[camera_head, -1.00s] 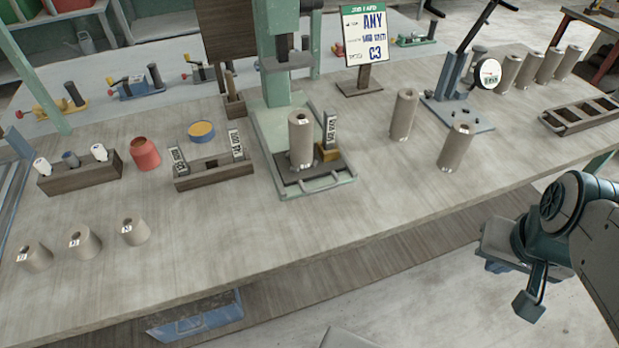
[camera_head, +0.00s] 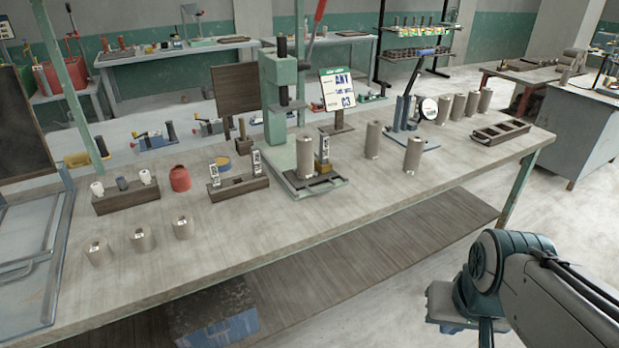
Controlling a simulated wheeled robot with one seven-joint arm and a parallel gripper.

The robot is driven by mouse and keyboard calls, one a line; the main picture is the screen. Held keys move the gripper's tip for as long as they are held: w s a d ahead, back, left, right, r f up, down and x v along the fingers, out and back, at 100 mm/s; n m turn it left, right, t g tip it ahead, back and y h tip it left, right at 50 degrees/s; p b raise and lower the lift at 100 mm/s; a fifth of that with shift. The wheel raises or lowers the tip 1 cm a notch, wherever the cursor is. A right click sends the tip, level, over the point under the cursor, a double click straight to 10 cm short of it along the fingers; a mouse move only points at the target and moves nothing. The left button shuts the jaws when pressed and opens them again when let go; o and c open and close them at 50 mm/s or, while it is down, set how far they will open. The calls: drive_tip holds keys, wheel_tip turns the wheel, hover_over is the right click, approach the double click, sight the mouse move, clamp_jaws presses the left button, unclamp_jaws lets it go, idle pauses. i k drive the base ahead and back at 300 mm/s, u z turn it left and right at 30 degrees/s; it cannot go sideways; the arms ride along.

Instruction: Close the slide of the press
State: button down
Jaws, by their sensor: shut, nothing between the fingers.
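The green press (camera_head: 278,85) stands at the middle of the bench, with a red lever (camera_head: 317,22) at its top. Its dark slide plate (camera_head: 318,184) lies low at the front on the pale green base, and appears drawn out in front of the column. A grey-brown clay cylinder (camera_head: 305,158) stands upright on it, beside a small labelled post with a brass-coloured foot (camera_head: 323,160). My gripper (camera_head: 452,318) is at the lower right, off the bench's front edge, shut and well apart from the press. Its fingertips are hardly visible.
Clay cylinders (camera_head: 413,155) and a lever tool (camera_head: 403,110) stand to the right, with a wooden rack (camera_head: 500,130) beyond. Labelled blocks and short clay pieces (camera_head: 142,238) are left. The bench front before the press is clear.

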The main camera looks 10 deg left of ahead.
sight(323, 173)
drive_tip(key=u, duration=0.75)
drive_tip(key=i, duration=1)
drive_tip(key=z, duration=0.05)
